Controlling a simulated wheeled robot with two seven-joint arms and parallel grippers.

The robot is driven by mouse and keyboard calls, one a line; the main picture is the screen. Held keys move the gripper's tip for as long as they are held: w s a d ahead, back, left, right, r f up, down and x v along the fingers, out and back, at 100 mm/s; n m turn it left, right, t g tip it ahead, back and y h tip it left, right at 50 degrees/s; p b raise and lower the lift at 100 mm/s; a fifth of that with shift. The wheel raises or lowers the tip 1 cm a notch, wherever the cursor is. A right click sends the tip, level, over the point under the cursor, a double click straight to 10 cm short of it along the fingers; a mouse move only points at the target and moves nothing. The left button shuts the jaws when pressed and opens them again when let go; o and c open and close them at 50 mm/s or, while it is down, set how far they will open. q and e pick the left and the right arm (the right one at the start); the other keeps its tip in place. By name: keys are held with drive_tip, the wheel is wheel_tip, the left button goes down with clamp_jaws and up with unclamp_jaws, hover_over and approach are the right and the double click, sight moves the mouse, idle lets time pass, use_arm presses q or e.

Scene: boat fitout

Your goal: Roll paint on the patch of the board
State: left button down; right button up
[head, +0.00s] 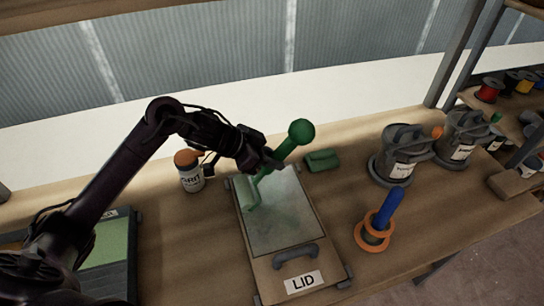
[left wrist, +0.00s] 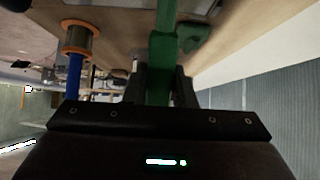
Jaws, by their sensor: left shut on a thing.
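A green paint roller (head: 291,144) is in my left gripper (head: 272,163), which is shut on its handle. The roller's pale green sleeve (head: 246,191) is at the upper left of the board's grey-green patch (head: 285,215); I cannot tell whether it touches. The board (head: 276,284) lies on the bench, with a grey handle and a "LID" label at its near end. In the left wrist view the green handle (left wrist: 162,55) runs between the fingers of my left gripper (left wrist: 161,85). My right gripper is not in view.
A dark tray with a green surface (head: 107,245) lies at left, partly behind my arm.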

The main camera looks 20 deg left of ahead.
use_arm(q)
drive_tip(key=shift+f, duration=0.45)
drive_tip(key=shift+w+d+r, duration=0.15)
drive_tip(key=shift+d, duration=0.05)
drive_tip(key=shift+w+d+p, duration=0.35)
drive_tip(key=shift+w+d, duration=0.3)
drive_tip(key=shift+d, duration=0.2)
drive_tip(key=shift+w+d+p, duration=0.3)
drive_tip(key=shift+w+d, duration=0.3)
drive_tip(key=shift+d, duration=0.2)
drive_tip(key=w+d, duration=0.1)
drive_tip(key=d, duration=0.1)
drive_tip(key=w+d, duration=0.2)
drive_tip(key=shift+p, duration=0.3)
